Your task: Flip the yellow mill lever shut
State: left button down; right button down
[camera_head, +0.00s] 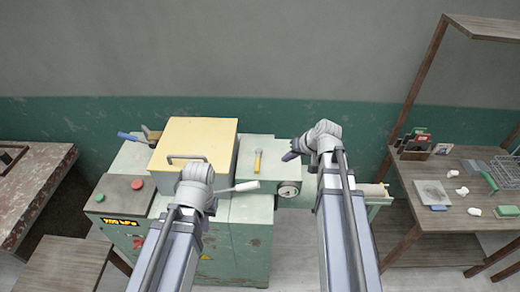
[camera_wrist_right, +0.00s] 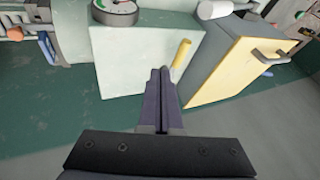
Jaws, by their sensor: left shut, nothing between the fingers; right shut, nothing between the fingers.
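The yellow lever (camera_head: 257,161) stands on the pale green top of the mill, right of the large yellow lid. It also shows in the right wrist view (camera_wrist_right: 181,55), just right of my fingertips. My right gripper (camera_head: 290,156) is shut and empty, to the right of the lever in the head view and apart from it. Its closed fingers show in the right wrist view (camera_wrist_right: 163,72); the exact gap to the lever is hard to judge. My left gripper (camera_head: 195,180) is over the front of the mill, near the yellow lid; its fingertips are hidden by its wrist.
The yellow lid (camera_head: 205,133) with its grey handle takes up the mill's left half. A white-handled lever (camera_head: 240,187) and a round dial (camera_head: 288,190) are at the front. A control box (camera_head: 120,195) stands at left, a cluttered wooden table (camera_head: 455,230) at right.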

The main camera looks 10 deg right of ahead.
aim_at(258, 160)
pick_arm(q)
jog(key=shift+w+r, duration=0.1)
jog(key=shift+r, duration=0.2)
pick_arm(e)
jog(key=shift+w+d+r, duration=0.35)
jog(key=shift+w+r, duration=0.05)
jog(key=shift+w, duration=0.05)
pick_arm(q)
jog(key=shift+f, duration=0.1)
pick_arm(e)
jog(key=shift+f, duration=0.1)
